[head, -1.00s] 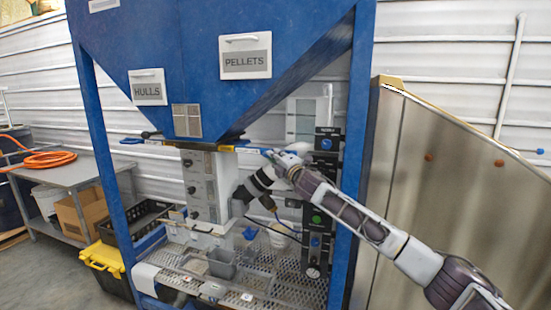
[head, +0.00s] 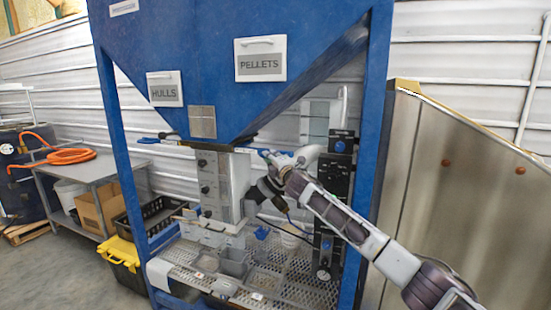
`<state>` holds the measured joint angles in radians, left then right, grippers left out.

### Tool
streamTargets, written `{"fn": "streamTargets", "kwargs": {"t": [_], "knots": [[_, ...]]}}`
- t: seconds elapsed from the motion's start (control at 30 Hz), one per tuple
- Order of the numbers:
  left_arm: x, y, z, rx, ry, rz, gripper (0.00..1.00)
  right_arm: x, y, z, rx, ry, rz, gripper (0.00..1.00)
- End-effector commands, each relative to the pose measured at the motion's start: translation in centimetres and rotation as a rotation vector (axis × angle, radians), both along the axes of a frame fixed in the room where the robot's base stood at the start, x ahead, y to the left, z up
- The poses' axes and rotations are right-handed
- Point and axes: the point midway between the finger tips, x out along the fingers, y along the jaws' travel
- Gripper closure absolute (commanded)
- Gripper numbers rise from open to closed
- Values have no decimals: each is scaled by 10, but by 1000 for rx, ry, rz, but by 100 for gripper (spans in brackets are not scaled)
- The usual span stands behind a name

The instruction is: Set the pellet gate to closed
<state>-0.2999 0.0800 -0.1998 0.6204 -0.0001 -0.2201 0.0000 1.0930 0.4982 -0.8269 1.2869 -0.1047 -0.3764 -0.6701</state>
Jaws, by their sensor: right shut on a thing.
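The blue hopper has a white PELLETS sign (head: 260,60) on its right side. Under its neck, on the right, is the pellet gate (head: 245,150), a flat slide whose blue handle end sticks out only a little. My right gripper (head: 268,156) comes in from the lower right and is shut on that handle; the fingers partly hide it. No yellow part of the slide shows now. My left gripper is out of view.
The HULLS sign (head: 165,89) and another blue-handled slide (head: 150,140) are on the left side. A grey metering column (head: 222,185) stands below the neck, above a perforated grate (head: 300,288). Blue frame posts (head: 375,150) and a black control panel (head: 334,190) flank my right arm.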

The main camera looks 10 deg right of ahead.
Motion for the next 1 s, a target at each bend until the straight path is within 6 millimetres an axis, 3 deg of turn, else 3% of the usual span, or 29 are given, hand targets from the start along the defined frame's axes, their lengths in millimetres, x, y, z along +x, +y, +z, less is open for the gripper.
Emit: {"fn": "streamTargets", "kwargs": {"t": [0.3,0.33,0.5,1.0], "knots": [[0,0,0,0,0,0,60,0,3,2,1,-3,3,100],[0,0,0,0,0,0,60,0,3,2,1,-3,3,83],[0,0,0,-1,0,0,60,0,3,2,1,-3,2,65],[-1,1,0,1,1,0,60,-3,1,0,0,-1,1,65]]}}
